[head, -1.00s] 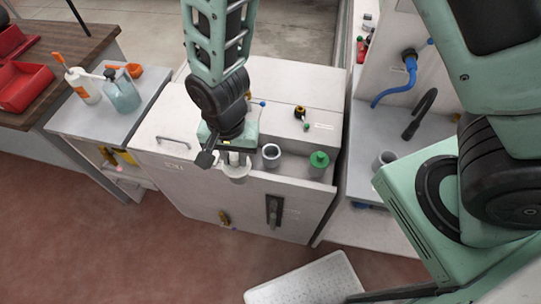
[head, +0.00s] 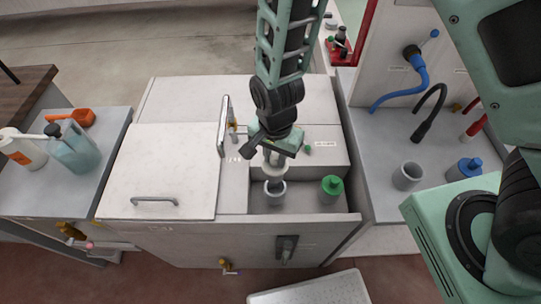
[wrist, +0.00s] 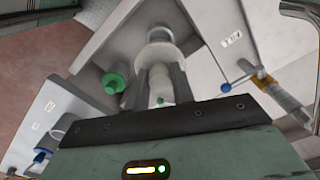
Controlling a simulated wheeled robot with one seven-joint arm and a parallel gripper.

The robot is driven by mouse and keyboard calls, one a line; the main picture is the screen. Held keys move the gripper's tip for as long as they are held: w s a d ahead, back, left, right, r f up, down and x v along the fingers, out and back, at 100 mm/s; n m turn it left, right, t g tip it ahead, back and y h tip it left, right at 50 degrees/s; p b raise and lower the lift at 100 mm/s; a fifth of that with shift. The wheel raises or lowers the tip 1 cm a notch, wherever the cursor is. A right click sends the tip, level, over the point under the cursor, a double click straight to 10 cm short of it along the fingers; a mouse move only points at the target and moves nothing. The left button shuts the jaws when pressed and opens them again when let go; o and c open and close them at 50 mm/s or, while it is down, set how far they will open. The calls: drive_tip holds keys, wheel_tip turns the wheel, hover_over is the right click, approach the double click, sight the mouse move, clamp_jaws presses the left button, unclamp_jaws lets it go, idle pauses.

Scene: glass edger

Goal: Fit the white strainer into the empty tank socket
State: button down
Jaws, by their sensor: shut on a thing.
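My gripper (head: 272,157) points down over the tank and is shut on the white strainer (head: 268,174). The strainer's wide pale flange (wrist: 172,56) shows beyond the fingers in the wrist view. The empty tank socket (head: 275,193), a grey open ring, is just below and in front of the strainer in the head view. The strainer partly overlaps its far rim there, and I cannot tell whether they touch. The ring also shows just past the strainer in the wrist view (wrist: 159,33).
A green-capped strainer (head: 332,186) stands right of the socket. A grey cup (head: 407,176) and a blue-capped piece (head: 464,169) stand on the right counter. A white lid with a handle (head: 160,170) lies left. Upright metal pipework (head: 226,125) stands left of my gripper.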

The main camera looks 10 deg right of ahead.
drive_tip(key=shift+w+d+f, duration=0.1)
drive_tip(key=shift+w+d, duration=0.1)
idle(0.4)
drive_tip(key=shift+f+b, duration=1.9)
drive_tip(key=shift+f, duration=1.1)
drive_tip(key=shift+f+b, duration=1.9)
drive_tip(key=shift+f, duration=1.35)
drive_tip(key=c, duration=1.1)
unclamp_jaws()
wheel_tip(320, 180, up, 18)
drive_tip(key=shift+f, duration=0.25)
